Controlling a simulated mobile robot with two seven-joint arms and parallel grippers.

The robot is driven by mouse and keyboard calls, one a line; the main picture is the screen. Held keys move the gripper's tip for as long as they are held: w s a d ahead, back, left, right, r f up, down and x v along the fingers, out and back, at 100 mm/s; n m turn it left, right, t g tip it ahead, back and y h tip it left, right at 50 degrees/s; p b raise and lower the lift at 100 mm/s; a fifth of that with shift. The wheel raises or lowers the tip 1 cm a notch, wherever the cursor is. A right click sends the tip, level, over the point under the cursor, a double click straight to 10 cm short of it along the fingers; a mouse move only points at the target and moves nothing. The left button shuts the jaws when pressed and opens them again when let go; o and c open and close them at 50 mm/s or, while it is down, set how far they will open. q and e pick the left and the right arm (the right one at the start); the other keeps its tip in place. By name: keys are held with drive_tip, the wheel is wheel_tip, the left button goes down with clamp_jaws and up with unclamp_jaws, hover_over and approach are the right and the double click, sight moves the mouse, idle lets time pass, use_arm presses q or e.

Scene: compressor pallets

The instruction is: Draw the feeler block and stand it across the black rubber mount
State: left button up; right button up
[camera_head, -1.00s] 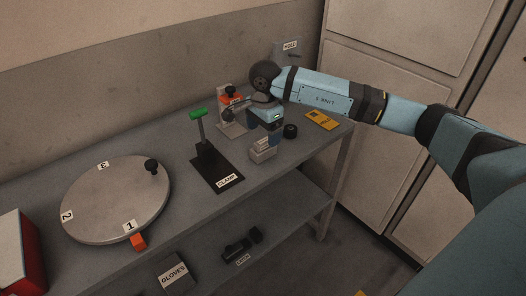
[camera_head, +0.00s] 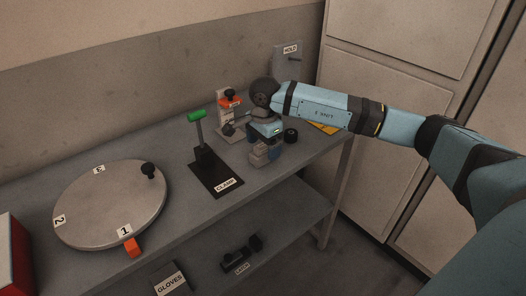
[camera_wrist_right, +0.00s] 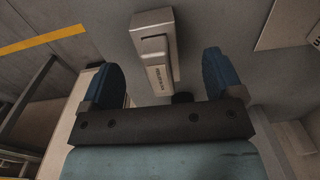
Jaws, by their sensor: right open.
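The feeler block appears to be the pale grey labelled piece (camera_wrist_right: 158,78) between my fingers in the right wrist view; its small lettering is hard to read. In the head view its grey body (camera_head: 257,161) is mostly hidden below my right gripper (camera_head: 266,149). My right gripper, with blue fingers (camera_wrist_right: 162,78), is open, one finger on each side of the piece with visible gaps. The black rubber mount seems to be the short black cylinder (camera_head: 291,135) on the bench just right of the gripper. My left gripper is not in view.
A black clamp plate (camera_head: 226,188) with a green-handled lever (camera_head: 197,116) stands left of the gripper. An orange-topped fixture (camera_head: 230,102) stands behind. A yellow card (camera_head: 325,128) lies right. A numbered round turntable (camera_head: 110,205) occupies the left bench.

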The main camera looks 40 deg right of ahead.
idle(0.6)
clamp_jaws()
idle(0.3)
drive_tip(key=shift+r, duration=0.1)
drive_tip(key=shift+r+p, duration=1.55)
drive_tip(key=shift+r, duration=1.35)
drive_tip(key=shift+r, duration=0.3)
